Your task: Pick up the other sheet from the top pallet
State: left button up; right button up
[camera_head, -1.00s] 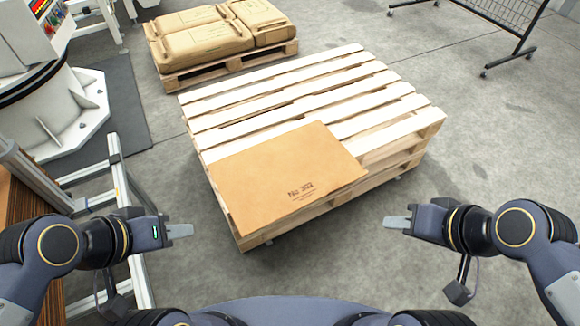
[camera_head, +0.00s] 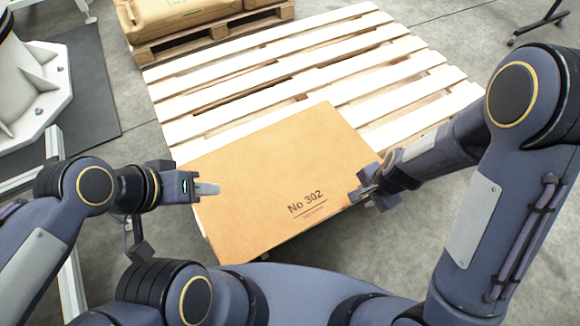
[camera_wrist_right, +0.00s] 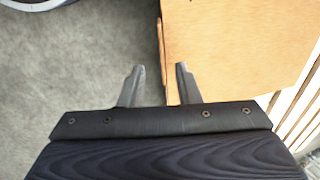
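My right gripper (camera_head: 362,192) is at the sheet's right edge. In the right wrist view its two fingers (camera_wrist_right: 158,85) are apart, with the edge of the sheet (camera_wrist_right: 235,50) between them. One finger is over the sheet and the other shows against the floor. I cannot tell whether they touch it.
Another pallet (camera_head: 205,38) with brown sacks (camera_head: 185,12) stands behind at the upper left. A white machine base (camera_head: 30,95) is at the left on a dark mat (camera_head: 95,85). A dark wheeled stand (camera_head: 540,22) is at the upper right. Grey floor is free to the right.

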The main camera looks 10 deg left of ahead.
jog(key=b+x, duration=0.3)
jog(key=x, duration=0.3)
jog(key=shift+a+f, duration=0.1)
jog(key=shift+f, duration=0.15)
jog(key=shift+w+a+f, duration=0.1)
jog(key=shift+w+f, duration=0.1)
jog(key=shift+f, duration=0.15)
jog(key=shift+c, duration=0.3)
grip_shut()
jog(key=shift+r, duration=0.1)
